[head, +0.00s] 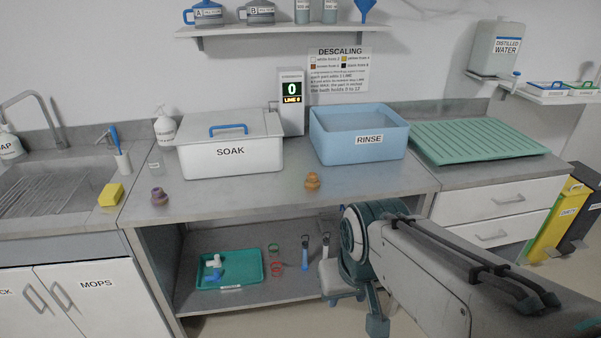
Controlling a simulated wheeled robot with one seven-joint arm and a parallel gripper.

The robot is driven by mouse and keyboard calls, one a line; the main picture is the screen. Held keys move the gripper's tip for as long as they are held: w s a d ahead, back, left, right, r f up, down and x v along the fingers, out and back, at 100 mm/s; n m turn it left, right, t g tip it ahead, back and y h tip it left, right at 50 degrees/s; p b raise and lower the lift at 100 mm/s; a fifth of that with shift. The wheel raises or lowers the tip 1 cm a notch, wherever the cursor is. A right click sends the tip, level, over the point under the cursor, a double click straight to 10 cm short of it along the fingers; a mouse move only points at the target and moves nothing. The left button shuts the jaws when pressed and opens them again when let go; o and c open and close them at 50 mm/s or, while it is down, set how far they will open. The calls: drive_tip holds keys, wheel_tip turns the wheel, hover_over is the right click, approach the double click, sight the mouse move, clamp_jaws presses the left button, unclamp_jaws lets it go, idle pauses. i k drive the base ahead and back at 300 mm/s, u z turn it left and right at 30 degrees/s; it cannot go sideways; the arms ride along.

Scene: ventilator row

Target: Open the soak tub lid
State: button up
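The soak tub (231,158) is a white box labelled SOAK on the left part of the steel counter. Its pale lid (200,133) lies flat on top and looks closed, so the inside is hidden. A blue bar handle (226,127) stands on the lid. My arm reaches in from the lower right. My gripper (360,305) hangs low in front of the counter, well right of and below the tub, clear of the lid. Its fingers are partly hidden by my arm, and I cannot make out whether they are open or shut.
A blue rinse tub (358,146) and a small display (291,95) reading 0 stand right of the soak tub. A purple fitting (159,196) and an orange one (312,181) sit near the counter's front. A shelf (270,31) hangs above. The counter before the tub is mostly free.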

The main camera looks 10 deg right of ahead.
sight(229, 119)
drive_tip(key=u, duration=0.1)
drive_tip(key=k, duration=0.4)
drive_tip(key=u, duration=0.75)
drive_tip(key=i, duration=1.65)
drive_tip(key=z, duration=0.85)
drive_tip(key=i, duration=0.25)
